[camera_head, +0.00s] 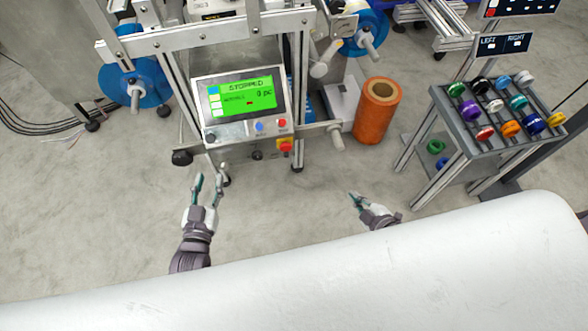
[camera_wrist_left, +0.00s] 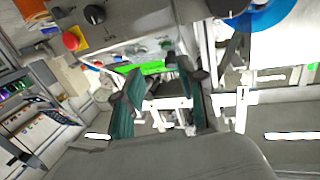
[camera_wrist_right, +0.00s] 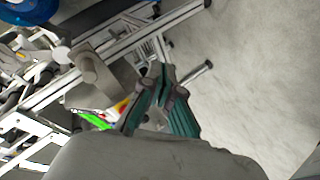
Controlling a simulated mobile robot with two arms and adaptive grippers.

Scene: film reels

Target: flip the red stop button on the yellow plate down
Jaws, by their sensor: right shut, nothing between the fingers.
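The red stop button (camera_head: 286,143) sits on a yellow plate (camera_head: 285,151) at the lower right of the machine, below the control panel. In the left wrist view the red button (camera_wrist_left: 71,41) shows at the upper left, with part of the yellow plate (camera_wrist_left: 76,31). In the right wrist view a small red and yellow patch (camera_wrist_right: 122,107) shows, partly hidden by a finger. My left gripper (camera_head: 207,184) is open and empty, below and left of the button. My right gripper (camera_head: 355,201) is shut and empty, below and right of it. Both are apart from the button.
The control panel (camera_head: 241,104) has a green screen reading STOPPED, with small buttons below. An orange roll (camera_head: 377,110) stands right of the machine. A rack (camera_head: 480,130) with coloured reels stands further right. A white surface (camera_head: 330,280) fills the front. The floor between is clear.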

